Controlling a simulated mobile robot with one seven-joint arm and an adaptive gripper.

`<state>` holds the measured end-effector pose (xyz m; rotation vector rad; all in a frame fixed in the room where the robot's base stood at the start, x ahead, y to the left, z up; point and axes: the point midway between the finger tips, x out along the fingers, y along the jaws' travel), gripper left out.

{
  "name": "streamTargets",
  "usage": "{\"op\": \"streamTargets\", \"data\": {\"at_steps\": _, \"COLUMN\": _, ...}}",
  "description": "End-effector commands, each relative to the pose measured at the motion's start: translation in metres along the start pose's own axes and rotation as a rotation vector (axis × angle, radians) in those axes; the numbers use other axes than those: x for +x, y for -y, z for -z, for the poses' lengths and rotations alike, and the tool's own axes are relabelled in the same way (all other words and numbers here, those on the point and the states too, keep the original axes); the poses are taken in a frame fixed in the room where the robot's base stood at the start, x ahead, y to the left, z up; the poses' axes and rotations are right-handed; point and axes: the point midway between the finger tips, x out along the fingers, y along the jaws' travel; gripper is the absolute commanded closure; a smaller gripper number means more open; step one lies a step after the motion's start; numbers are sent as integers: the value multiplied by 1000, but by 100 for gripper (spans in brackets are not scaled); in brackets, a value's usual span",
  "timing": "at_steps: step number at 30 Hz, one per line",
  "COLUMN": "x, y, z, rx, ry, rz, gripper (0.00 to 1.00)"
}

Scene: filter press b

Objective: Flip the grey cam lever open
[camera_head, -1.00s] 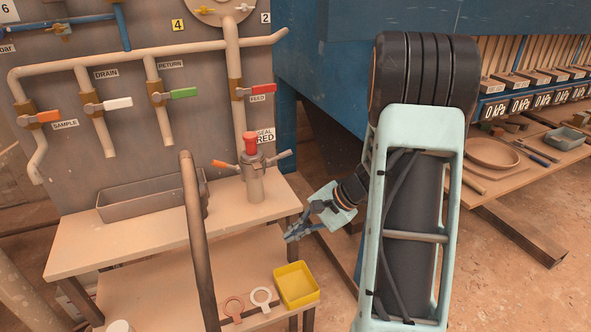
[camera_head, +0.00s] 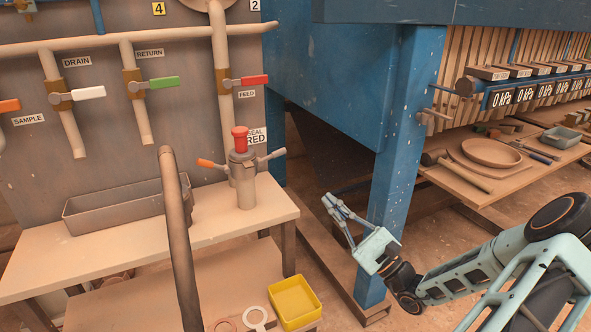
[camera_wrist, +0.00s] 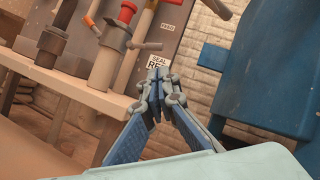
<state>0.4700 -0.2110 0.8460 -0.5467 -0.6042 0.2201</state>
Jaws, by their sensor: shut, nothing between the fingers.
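A grey upright coupling (camera_head: 246,184) with a red cap (camera_head: 240,138) stands near the right end of the bench. An orange-tipped lever (camera_head: 209,164) sticks out to its left. The grey cam lever (camera_head: 272,156) sticks out to its right, angled slightly upward. In the wrist view the coupling (camera_wrist: 108,62) is at upper left, and the grey lever (camera_wrist: 147,46) shows just above my fingertips. My gripper (camera_head: 328,199) is right of the coupling, past the bench end, apart from the lever. Its fingers (camera_wrist: 158,74) are together with nothing between them.
A blue press leg (camera_head: 385,170) stands just behind and right of my gripper. A grey tray (camera_head: 120,208) sits on the bench (camera_head: 225,225). A curved brown bar (camera_head: 178,240) rises in front of it. A yellow bin (camera_head: 294,302) is below.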

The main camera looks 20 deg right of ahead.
Motion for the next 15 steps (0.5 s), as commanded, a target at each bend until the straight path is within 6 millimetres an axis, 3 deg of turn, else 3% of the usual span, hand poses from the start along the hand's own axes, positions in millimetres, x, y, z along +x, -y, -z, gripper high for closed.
{"op": "streamTargets", "data": {"at_steps": 7, "x": 20, "y": 3, "z": 0, "rx": -3, "ry": 5, "rz": 13, "gripper": 100}}
{"op": "streamTargets", "data": {"at_steps": 15, "x": 78, "y": 2, "z": 0, "rx": -3, "ry": 6, "rz": 10, "gripper": 100}}
